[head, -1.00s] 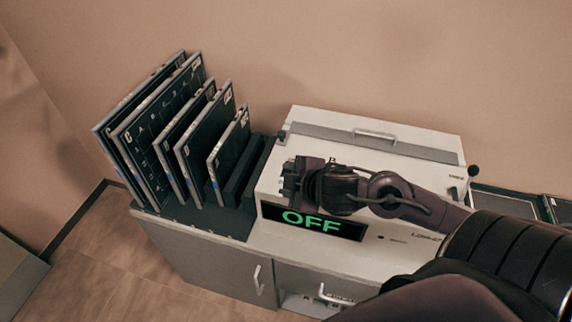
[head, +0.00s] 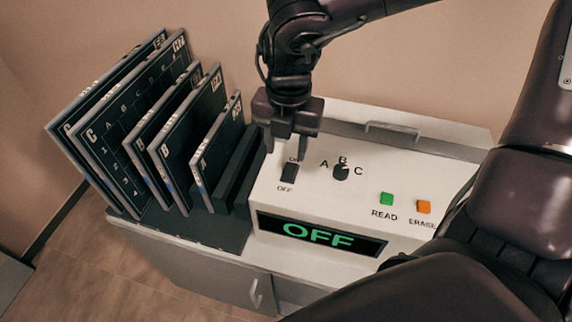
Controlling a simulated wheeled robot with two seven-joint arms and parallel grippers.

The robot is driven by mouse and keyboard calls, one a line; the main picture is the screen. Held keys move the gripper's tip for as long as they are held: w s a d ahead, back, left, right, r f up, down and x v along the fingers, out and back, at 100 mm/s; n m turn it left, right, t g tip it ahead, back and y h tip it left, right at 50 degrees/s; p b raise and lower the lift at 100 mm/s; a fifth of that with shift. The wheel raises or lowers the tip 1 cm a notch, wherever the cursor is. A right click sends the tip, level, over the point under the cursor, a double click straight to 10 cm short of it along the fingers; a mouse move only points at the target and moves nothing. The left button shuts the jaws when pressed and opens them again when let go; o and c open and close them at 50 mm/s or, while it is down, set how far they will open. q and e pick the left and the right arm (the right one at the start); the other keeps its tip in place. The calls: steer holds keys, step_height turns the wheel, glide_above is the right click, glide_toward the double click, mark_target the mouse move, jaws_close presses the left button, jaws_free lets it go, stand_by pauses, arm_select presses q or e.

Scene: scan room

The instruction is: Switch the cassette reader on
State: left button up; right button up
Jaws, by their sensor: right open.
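The cassette reader (head: 290,212) is a white box on a cabinet in the head view. Its front display (head: 318,235) reads OFF in green. A dark rocker switch (head: 289,172) sits at the left of its top panel, with ON and OFF labels. My right gripper (head: 285,145) points down just above and behind the switch, with its two fingers apart and nothing seen between them. I cannot tell whether a fingertip touches the switch. My left gripper is not in view.
Beside the switch are an A-B-C knob (head: 341,172), a green READ button (head: 386,199) and an orange ERASE button (head: 424,207). A handled lid (head: 392,132) lies behind. Several dark cassettes (head: 140,130) stand in a rack at the left.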

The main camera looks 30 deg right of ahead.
mark_target(288, 178)
steer(key=shift+s, duration=0.1)
steer(key=shift+s+f, duration=0.15)
steer(key=shift+f, duration=0.1)
step_height(288, 178, down, 7)
steer(key=shift+p, duration=0.65)
steer(key=shift+c, duration=0.2)
